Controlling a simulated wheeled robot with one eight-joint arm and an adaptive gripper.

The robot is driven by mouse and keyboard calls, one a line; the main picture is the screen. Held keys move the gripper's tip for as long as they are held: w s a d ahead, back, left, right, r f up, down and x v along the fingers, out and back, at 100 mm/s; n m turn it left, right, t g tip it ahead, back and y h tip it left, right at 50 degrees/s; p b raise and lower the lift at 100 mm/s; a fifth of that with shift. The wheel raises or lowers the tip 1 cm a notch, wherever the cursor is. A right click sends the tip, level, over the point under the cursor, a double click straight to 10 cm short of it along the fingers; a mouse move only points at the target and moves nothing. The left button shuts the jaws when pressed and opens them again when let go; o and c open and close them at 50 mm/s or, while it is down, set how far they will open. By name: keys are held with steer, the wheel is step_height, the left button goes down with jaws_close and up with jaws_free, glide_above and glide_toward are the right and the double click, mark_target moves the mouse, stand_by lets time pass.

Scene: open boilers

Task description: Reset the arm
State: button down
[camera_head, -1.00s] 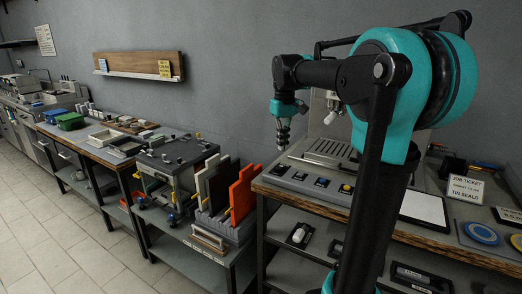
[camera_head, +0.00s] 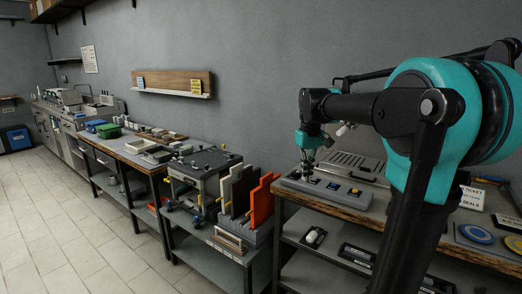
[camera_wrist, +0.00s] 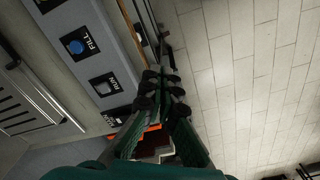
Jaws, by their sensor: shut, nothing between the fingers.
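My arm reaches in from the right in the head view, its upper link level and its wrist hanging down. My gripper (camera_head: 308,172) points down at the left end of the grey control panel (camera_head: 345,194) on the wooden-topped bench; I cannot tell whether it touches. In the wrist view my gripper (camera_wrist: 162,76) has its dark fingers together with nothing between them. The panel (camera_wrist: 112,30) lies just left of the fingers there, with a blue button marked FILL (camera_wrist: 76,47) and dark switches. No grasped object shows.
A rack with grey and orange boards (camera_head: 262,203) stands left of the bench. Left of it are a small grey machine table (camera_head: 205,165) and a long counter with green (camera_head: 108,131) and blue bins. A job-ticket sign (camera_head: 472,197) stands at right. The tiled floor (camera_head: 80,235) is clear.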

steer(key=s+d+f+m+t, duration=0.1)
steer(key=s+f+m+t, duration=0.1)
steer(key=s+f, duration=0.8)
steer(key=s+d+f+m+t, duration=0.1)
steer(key=s+d+f+m, duration=0.1)
steer(key=s+f, duration=0.8)
step_height(320, 180, down, 4)
steer(key=shift+s+d+f+t, duration=0.25)
steer(key=shift+s+d+t, duration=0.05)
steer(key=shift+s+t, duration=0.1)
